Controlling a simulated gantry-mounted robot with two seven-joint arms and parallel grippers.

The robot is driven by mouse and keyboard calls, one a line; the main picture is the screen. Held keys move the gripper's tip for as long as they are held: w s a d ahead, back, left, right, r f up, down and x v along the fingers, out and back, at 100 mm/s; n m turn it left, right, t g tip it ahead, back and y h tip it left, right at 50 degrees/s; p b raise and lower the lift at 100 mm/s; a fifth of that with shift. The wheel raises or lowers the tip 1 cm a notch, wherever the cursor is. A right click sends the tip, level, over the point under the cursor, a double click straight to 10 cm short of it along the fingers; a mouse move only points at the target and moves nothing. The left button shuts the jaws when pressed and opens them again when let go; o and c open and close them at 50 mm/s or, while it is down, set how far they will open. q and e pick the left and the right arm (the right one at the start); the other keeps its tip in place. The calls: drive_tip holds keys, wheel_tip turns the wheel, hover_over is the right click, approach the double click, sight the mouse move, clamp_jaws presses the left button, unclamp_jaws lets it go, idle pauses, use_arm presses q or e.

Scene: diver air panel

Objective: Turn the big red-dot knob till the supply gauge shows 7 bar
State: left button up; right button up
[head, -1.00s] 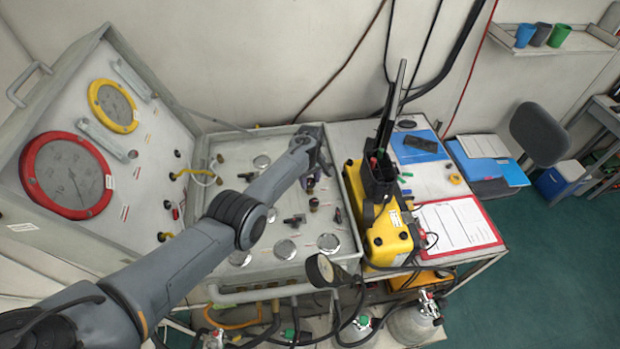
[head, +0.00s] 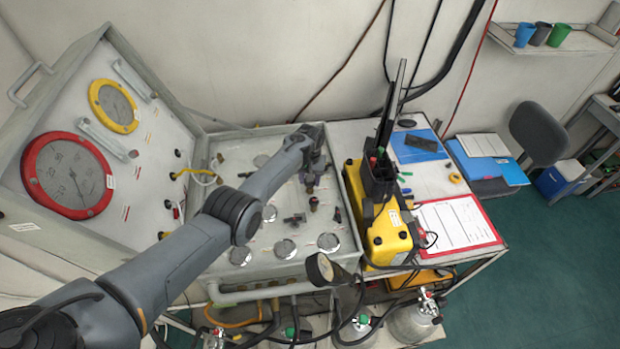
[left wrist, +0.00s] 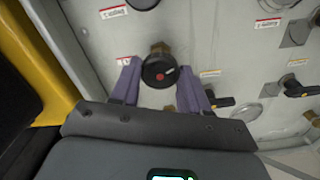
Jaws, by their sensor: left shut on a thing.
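The black knob with a red dot (left wrist: 158,70) shows in the left wrist view, on a brass stem on the grey panel. My left gripper (head: 310,181) is over the right part of the sloped panel in the head view. In the left wrist view its two purple fingers (left wrist: 160,78) are on either side of the knob, shut on it. The gripper hides the knob in the head view. A large red-rimmed gauge (head: 67,175) and a yellow-rimmed gauge (head: 113,106) are on the upright panel. I cannot tell which is the supply gauge, nor read a value. My right gripper is out of view.
The panel (head: 250,281) bears other black valve handles (head: 294,219) and round silver covers (head: 285,249) close by. A yellow case (head: 388,235) with a dark holder stands right of the panel. A small gauge (head: 320,268) sticks out at the front edge.

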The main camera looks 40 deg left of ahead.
use_arm(q)
drive_tip(key=shift+r+m, duration=0.1)
drive_tip(key=shift+m, duration=0.2)
drive_tip(key=o, duration=1.1)
drive_tip(key=shift+c, duration=0.2)
drive_tip(key=shift+r, duration=0.2)
wheel_tip(320, 180, up, 5)
drive_tip(key=shift+f+p, duration=0.15)
drive_tip(key=shift+p, duration=0.95)
wheel_tip(320, 180, up, 6)
drive_tip(key=shift+f, duration=0.2)
